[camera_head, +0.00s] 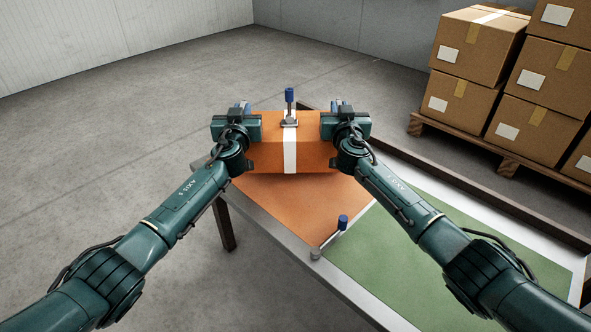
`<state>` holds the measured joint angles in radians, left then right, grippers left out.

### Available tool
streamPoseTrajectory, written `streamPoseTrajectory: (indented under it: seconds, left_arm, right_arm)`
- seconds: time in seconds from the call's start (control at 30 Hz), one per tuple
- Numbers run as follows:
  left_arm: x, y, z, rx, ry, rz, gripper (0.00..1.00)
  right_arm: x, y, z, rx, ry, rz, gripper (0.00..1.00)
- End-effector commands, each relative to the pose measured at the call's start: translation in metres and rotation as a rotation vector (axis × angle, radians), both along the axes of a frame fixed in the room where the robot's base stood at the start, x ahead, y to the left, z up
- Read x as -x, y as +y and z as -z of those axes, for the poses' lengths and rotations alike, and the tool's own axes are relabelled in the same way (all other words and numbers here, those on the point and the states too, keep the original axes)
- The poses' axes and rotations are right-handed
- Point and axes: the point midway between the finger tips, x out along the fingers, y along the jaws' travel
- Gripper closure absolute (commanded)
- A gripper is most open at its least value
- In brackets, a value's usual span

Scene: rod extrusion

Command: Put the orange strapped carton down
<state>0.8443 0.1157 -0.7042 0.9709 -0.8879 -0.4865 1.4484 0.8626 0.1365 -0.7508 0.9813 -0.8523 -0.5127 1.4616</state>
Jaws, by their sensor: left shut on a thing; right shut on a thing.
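The orange carton (265,152) with a white strap (290,155) down its middle is at the far end of the table, over the orange area (305,200). My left gripper (240,127) is shut on its left side, and my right gripper (342,125) is shut on its right side. The carton looks about level. A dark shadow shows along its lower edge; I cannot tell whether its underside touches the table. A blue-handled metal fitting (290,96) shows at the carton's top, in front of the strap.
The table has a green area (405,255) right of the orange one and a pale rim. A second blue-handled fitting (342,222) stands at the near rim between the areas. Brown cartons (475,50) are stacked on a wooden pallet (460,145) at right. Open floor lies left.

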Motion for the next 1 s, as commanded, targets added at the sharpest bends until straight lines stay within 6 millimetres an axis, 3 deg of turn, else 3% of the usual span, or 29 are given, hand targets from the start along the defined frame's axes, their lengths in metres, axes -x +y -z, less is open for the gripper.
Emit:
streamPoseTrajectory:
  seconds: [0.47,1.0]
  left_arm:
    - [0.000,0.000,0.004,0.000,-0.002,0.000,1.00]
    - [0.000,0.000,0.037,0.000,-0.002,0.000,1.00]
  right_arm:
    - [0.000,0.000,0.004,0.000,-0.003,0.000,1.00]
    - [0.000,0.000,0.037,0.000,-0.003,0.000,1.00]
